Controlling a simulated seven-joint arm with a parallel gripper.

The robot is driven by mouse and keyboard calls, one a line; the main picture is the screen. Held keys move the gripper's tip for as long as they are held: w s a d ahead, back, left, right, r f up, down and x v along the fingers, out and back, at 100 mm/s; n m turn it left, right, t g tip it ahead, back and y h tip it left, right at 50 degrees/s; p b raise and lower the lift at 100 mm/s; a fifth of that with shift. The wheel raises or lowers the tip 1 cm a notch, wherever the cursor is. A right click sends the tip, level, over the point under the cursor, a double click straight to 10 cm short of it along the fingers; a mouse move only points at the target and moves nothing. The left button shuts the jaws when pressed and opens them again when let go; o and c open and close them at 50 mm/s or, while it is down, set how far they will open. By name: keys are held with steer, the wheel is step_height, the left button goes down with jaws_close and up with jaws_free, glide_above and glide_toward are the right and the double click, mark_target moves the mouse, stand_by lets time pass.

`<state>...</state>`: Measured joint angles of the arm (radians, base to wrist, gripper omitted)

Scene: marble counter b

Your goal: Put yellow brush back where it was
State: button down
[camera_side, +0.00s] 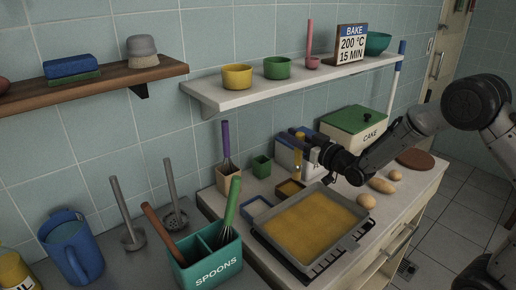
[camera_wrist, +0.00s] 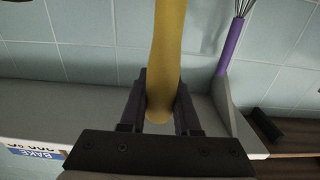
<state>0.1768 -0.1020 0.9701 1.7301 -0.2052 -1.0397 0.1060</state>
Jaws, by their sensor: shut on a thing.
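My gripper (camera_side: 302,146) is shut on the yellow brush (camera_side: 298,169) above the far side of the counter, behind the baking tray (camera_side: 357,237). In the wrist view the yellow brush (camera_wrist: 166,45) runs up from between the two fingers of my gripper (camera_wrist: 160,105). Its bristle end cannot be made out. A small square yellow-lined dish (camera_side: 290,188) lies just below and left of the brush in the side view. The tray holds a flat yellow-brown layer.
A wooden holder (camera_side: 228,181) with a purple-handled whisk (camera_side: 226,140), a green pot (camera_side: 261,166) and a blue dish (camera_side: 256,210) stand left. The CAKE box (camera_side: 355,126) is behind my gripper. A shelf (camera_side: 210,101) overhangs the counter. Several egg-like things lie right of the tray.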

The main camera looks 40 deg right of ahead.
steer(key=w, duration=1.5)
steer(key=shift+w+a, duration=0.1)
steer(key=shift+w, duration=0.25)
steer(key=shift+s+f, duration=0.1)
steer(key=shift+f, duration=0.8)
step_height(320, 180, down, 5)
steer(key=shift+r, duration=0.1)
steer(key=shift+w, duration=0.2)
steer(key=shift+f, duration=0.3)
steer(key=c, duration=0.6)
jaws_free()
steer(key=shift+c, duration=0.2)
